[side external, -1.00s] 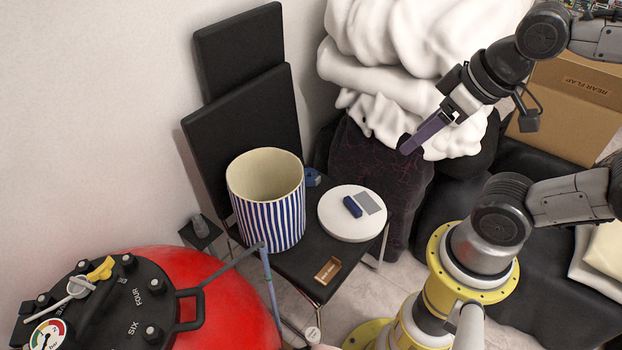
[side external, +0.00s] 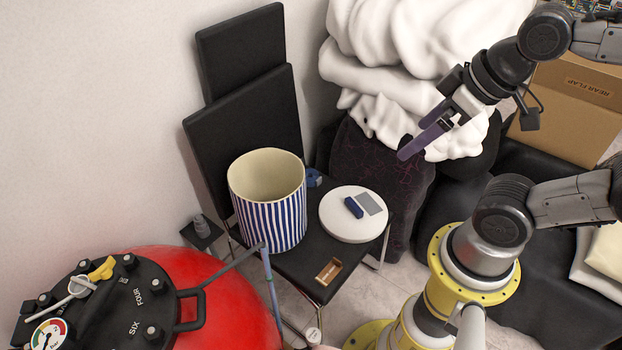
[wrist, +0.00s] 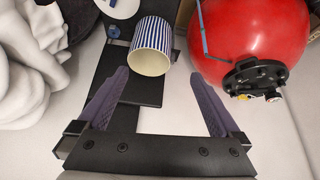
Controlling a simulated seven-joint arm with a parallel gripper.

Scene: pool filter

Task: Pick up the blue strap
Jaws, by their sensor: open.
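A thin blue-grey strap-like strip (side external: 269,283) hangs down from a bar beside the red tank; it also shows in the wrist view (wrist: 203,32). A small dark blue object (side external: 354,207) lies on the white round disc on the black table. A blue piece (side external: 314,178) sits behind the striped bin, partly hidden; it also shows in the wrist view (wrist: 113,30). I cannot tell for certain which is the blue strap. My gripper (side external: 416,142), with purple fingers, is open and empty in the air, right of and above the table; its fingers spread in the wrist view (wrist: 160,75).
A blue-and-white striped bin (side external: 268,212) stands on the black table (side external: 287,262). The white disc (side external: 345,232) and a small brown box (side external: 328,271) are beside it. The red tank (side external: 235,300) is at front left. White bedding (side external: 395,60) is piled behind my gripper.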

